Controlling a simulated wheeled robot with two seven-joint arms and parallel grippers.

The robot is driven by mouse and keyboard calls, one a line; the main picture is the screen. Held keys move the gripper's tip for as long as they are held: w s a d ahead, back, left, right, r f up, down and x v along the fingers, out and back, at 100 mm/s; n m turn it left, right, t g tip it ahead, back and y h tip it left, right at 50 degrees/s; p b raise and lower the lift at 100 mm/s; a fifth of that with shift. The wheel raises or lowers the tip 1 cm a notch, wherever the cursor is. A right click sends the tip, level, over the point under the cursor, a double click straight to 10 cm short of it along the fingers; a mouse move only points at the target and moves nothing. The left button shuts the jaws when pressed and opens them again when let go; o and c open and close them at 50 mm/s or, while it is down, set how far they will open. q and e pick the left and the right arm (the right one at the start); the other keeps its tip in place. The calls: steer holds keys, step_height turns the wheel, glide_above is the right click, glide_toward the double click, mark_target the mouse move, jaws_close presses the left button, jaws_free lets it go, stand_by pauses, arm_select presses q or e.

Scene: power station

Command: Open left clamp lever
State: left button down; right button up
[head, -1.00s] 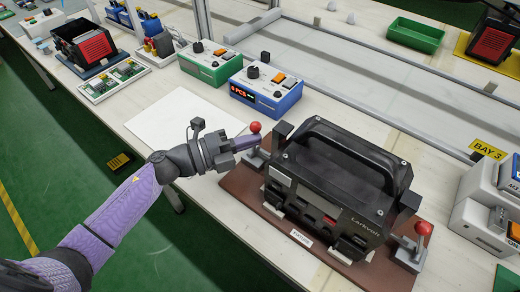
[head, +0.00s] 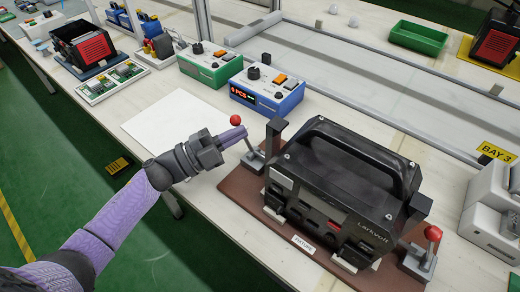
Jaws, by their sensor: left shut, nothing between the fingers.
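The left clamp lever is a grey rod with a red ball knob (head: 236,120), leaning left from its metal clamp base (head: 255,162) at the fixture's left end. The clamp's black arm (head: 275,138) stands raised beside the black power unit (head: 335,185). My left gripper (head: 238,136) is shut with nothing between its fingers; its tips are just below the knob, against or very near the rod. The right clamp lever with its red knob (head: 433,233) stands upright at the unit's right end. My right gripper is out of view.
The unit sits on a brown fixture board (head: 240,195) with a label at its front. A blue box (head: 266,90) and a green box (head: 210,64) stand behind. A white sheet (head: 165,118) lies left of the fixture. Grey equipment (head: 490,215) stands at the right.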

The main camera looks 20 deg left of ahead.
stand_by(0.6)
arm_select(q)
steer(key=shift+s+a, duration=0.2)
steer(key=v, duration=0.3)
steer(key=r+p+v, duration=0.1)
steer(key=v, duration=0.3)
steer(key=r+p+v, duration=0.1)
steer(key=v, duration=0.3)
steer(key=shift+s+a+r, duration=0.2)
steer(key=shift+s+a, duration=0.1)
steer(key=shift+a, duration=0.15)
steer(key=shift+s+a, duration=0.3)
steer(key=shift+a, duration=0.05)
